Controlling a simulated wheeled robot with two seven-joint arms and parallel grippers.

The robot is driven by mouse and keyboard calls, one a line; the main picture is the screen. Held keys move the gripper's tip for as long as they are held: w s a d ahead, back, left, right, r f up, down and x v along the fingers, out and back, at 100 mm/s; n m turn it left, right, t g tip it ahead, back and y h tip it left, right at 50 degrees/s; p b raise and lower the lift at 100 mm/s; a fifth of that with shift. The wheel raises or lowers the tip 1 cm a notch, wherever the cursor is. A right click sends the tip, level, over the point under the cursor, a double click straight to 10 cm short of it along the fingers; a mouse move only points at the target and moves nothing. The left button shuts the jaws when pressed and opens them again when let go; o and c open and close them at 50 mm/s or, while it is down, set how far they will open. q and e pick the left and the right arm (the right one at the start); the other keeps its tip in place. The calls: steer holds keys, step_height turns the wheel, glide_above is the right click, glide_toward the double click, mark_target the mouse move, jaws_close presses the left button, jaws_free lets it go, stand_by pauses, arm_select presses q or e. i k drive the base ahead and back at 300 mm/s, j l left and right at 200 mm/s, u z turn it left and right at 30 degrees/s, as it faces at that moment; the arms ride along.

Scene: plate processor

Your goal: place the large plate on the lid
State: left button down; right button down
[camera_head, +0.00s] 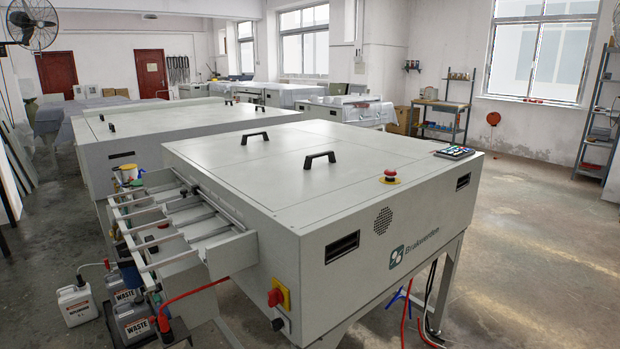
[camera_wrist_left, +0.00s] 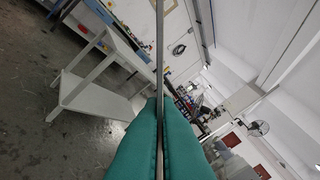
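The lid (camera_head: 270,170) is the broad, flat, light grey top of the near plate processor in the head view. It is closed, and its surface is bare apart from two black handles (camera_head: 319,159). In the left wrist view, the two teal fingers of my left gripper (camera_wrist_left: 161,100) are close together. A thin grey strip, which looks like the large plate (camera_wrist_left: 159,50) seen edge-on, runs up from between them. The plate's face and full size cannot be seen. Neither gripper shows in the head view, and my right gripper is in no view.
A red stop button (camera_head: 389,176) and a control panel (camera_head: 454,152) sit along the lid's right side. A slatted rack (camera_head: 170,225) juts from the processor's left end. Waste canisters (camera_head: 131,318) stand on the floor below it. Open floor (camera_head: 540,260) lies to the right.

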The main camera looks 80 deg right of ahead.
mark_target(251, 183)
steer(key=z, duration=2.15)
